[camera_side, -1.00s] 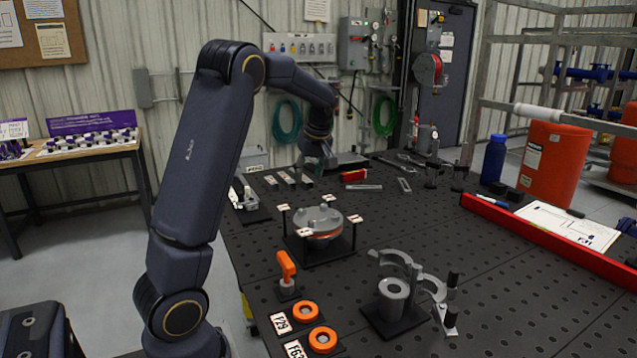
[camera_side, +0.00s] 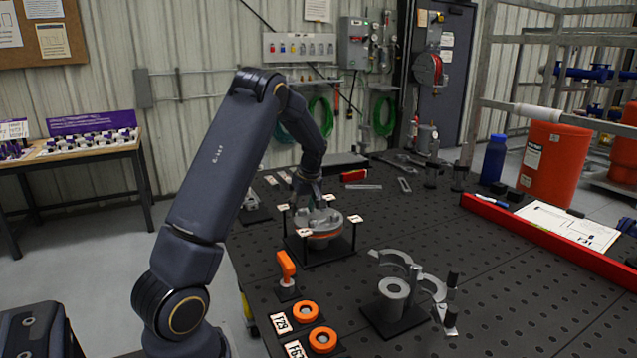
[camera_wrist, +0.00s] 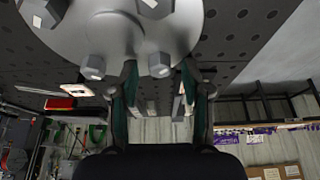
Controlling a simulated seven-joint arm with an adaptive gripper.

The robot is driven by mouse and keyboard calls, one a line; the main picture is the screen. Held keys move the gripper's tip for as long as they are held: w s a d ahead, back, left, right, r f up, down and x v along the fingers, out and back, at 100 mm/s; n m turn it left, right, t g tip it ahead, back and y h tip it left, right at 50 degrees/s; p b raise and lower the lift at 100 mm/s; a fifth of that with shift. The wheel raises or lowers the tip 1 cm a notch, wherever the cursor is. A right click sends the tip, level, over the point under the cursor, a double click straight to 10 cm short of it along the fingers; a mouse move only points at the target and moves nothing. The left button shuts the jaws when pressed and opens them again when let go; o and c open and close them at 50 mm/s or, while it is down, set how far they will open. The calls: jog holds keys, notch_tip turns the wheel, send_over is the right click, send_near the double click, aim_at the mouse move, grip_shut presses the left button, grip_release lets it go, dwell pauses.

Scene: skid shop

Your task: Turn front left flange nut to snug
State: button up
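The grey round flange (camera_side: 325,218) with an orange ring under it stands on a dark base plate on the table. My gripper (camera_side: 307,201) is low at the flange's far left side in the side view. In the wrist view the flange (camera_wrist: 125,32) fills the top left, with several hex nuts on it. My gripper (camera_wrist: 160,82) is open, its two fingers apart. One nut (camera_wrist: 160,66) lies between the fingertips in the picture, with gaps at both sides; contact is not visible. Another nut (camera_wrist: 92,67) is left of the fingers. I cannot tell which nut is front left.
Small label cards on posts surround the flange, one at front (camera_side: 304,233) and one at right (camera_side: 355,219). An orange-handled tool (camera_side: 287,267), orange rings (camera_side: 306,311) and a grey clamp fixture (camera_side: 394,290) stand nearer.

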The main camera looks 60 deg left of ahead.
grip_shut()
jog(key=shift+m, duration=0.3)
jog(key=m+t, duration=0.1)
jog(key=m, duration=0.2)
jog(key=shift+s+m+t, duration=0.15)
jog(key=shift+m+t, duration=0.15)
jog(key=m, duration=0.2)
jog(key=m+t+h, duration=0.1)
jog(key=m, duration=0.1)
jog(key=shift+a+m+t, duration=0.1)
jog(key=shift+m+t, duration=0.2)
jog(key=m, duration=0.2)
jog(key=m+t+h, duration=0.1)
jog(key=m, duration=0.1)
jog(key=shift+r+h, duration=0.1)
jog(key=shift+h, duration=0.2)
jog(key=shift+a+m+h, duration=0.1)
jog(key=shift+m+h, duration=0.5)
jog(key=shift+m, duration=1.5)
